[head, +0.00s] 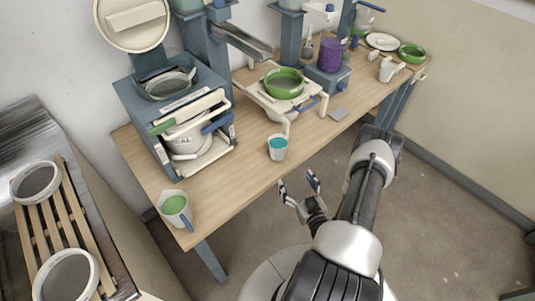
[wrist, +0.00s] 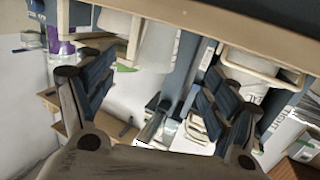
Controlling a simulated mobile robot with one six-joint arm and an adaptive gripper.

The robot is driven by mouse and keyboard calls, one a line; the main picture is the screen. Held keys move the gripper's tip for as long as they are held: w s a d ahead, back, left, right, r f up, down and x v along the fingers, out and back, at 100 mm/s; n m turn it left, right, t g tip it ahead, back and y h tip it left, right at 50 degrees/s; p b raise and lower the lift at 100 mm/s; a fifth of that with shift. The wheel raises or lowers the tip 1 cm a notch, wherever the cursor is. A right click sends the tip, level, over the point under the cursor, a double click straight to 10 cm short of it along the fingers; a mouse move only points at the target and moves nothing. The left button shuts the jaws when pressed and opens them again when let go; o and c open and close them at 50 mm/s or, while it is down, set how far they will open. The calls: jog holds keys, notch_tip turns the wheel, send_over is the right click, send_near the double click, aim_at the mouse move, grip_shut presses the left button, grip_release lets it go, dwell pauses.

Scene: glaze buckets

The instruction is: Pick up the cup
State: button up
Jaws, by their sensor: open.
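A small white cup with teal glaze in it (head: 278,149) stands upright near the front edge of the wooden table (head: 240,165). A white mug with green glaze and a blue handle (head: 174,207) stands at the table's left front corner; the task does not say which cup is meant. My gripper (head: 298,186) is open and empty, in front of the table edge, just below and right of the teal cup in the head view. In the wrist view, which looks upside down, a pale cup (wrist: 155,45) shows beyond and between the open fingers, apart from them.
A blue-grey machine with a white bucket (head: 188,142) stands behind left. A green bowl (head: 284,83) sits on a white stand behind the teal cup. A purple container (head: 330,54) and white pitcher (head: 388,70) are farther right. Table around the teal cup is clear.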

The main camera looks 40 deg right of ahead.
aim_at(281, 155)
jog(key=b+x, duration=0.4)
jog(key=x, duration=1.2)
jog(key=shift+w, duration=0.35)
jog(key=shift+c, duration=0.5)
jog(key=c, duration=1.3)
